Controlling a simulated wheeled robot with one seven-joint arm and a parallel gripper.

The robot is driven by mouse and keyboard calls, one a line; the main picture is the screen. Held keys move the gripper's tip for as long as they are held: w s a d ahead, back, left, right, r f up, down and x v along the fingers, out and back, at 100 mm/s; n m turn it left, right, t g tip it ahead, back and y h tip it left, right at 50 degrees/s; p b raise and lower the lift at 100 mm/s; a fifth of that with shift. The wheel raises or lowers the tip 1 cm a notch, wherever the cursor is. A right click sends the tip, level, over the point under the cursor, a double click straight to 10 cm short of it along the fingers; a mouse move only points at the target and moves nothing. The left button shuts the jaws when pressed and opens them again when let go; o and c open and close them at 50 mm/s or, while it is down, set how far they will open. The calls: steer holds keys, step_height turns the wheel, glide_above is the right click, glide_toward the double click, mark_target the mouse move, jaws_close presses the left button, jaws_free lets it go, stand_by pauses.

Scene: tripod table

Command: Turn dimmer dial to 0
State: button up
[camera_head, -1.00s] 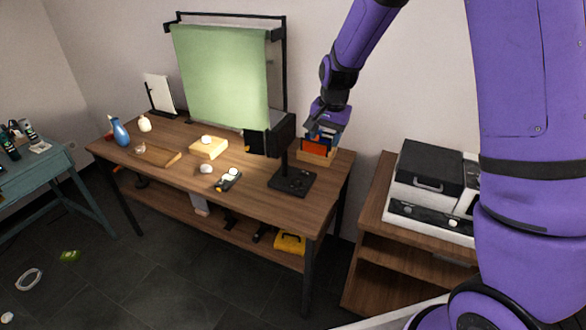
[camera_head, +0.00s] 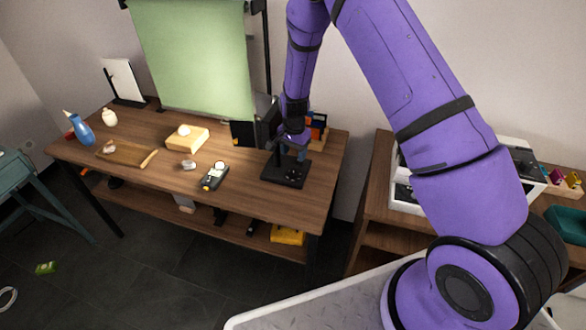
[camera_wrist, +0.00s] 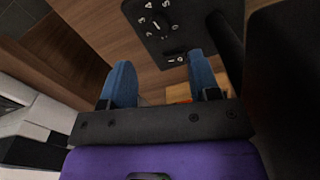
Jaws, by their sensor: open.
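A black control base (camera_head: 275,177) stands at the right front of the wooden table, below a black lamp or screen stand. In the wrist view, the same base (camera_wrist: 152,40) shows small white marks and dark knob-like parts on its face. My gripper (camera_head: 294,151) is above the base in the head view. In the wrist view my gripper (camera_wrist: 160,64) has its two blue fingers spread apart with nothing between them, and the base lies beyond the fingertips.
A green backdrop (camera_head: 192,55) stands at the back. A wooden organiser (camera_head: 319,130) is behind my gripper. A second cabinet (camera_head: 373,195) is to the right.

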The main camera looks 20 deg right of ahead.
mark_target(294, 170)
step_height(294, 170, down, 8)
steer(key=shift+f, duration=0.15)
steer(key=shift+c, duration=0.2)
steer(key=c, duration=0.9)
